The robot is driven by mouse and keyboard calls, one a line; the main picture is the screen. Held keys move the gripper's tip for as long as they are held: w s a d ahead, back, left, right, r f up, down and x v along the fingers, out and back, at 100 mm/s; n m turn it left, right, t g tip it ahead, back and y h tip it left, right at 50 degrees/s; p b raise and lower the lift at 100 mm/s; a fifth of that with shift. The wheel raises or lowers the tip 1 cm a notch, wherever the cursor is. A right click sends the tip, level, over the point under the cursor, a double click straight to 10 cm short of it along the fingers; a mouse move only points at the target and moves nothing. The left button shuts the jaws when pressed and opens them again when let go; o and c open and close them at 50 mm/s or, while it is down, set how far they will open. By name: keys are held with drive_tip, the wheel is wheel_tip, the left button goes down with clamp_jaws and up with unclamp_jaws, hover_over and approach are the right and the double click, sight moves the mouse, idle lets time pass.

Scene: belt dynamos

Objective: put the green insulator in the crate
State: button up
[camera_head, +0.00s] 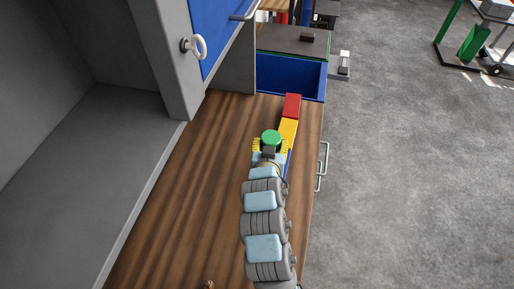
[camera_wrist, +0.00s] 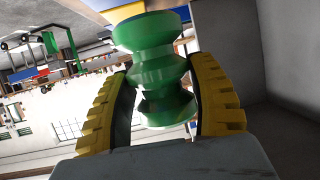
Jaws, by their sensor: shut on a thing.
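The green insulator (camera_head: 271,137) is ribbed and is held between the yellow fingers of my gripper (camera_head: 271,146), over the wooden bench top. In the wrist view the insulator (camera_wrist: 155,72) fills the gap between the two fingers of my gripper (camera_wrist: 163,98), with its wide flange beyond them. A blue open-topped container (camera_head: 291,76), which looks like the crate, is at the far end of the bench, beyond my gripper and apart from it. Its floor is partly hidden.
A red block (camera_head: 292,105) and a yellow block (camera_head: 288,129) lie in line just right of my gripper, toward the container. A grey cabinet (camera_head: 180,65) with a blue door (camera_head: 215,32) stands left. The bench top (camera_head: 190,200) left of my arm is clear.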

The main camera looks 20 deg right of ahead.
drive_tip(key=w+a+f, duration=0.1)
drive_tip(key=w+f, duration=0.1)
drive_tip(key=w, duration=0.1)
drive_tip(key=w+a+f+b, duration=0.1)
drive_tip(key=w+f, duration=0.2)
drive_tip(key=w+a+f, duration=0.1)
drive_tip(key=w+f, duration=0.2)
drive_tip(key=w, duration=0.1)
drive_tip(key=shift+a+b, duration=0.2)
drive_tip(key=shift+b, duration=0.15)
drive_tip(key=shift+w+f, duration=0.15)
drive_tip(key=shift+f, duration=1.55)
drive_tip(key=shift+f+b, duration=0.15)
drive_tip(key=shift+b, duration=0.15)
drive_tip(key=o, duration=1.2)
drive_tip(key=shift+r, duration=0.2)
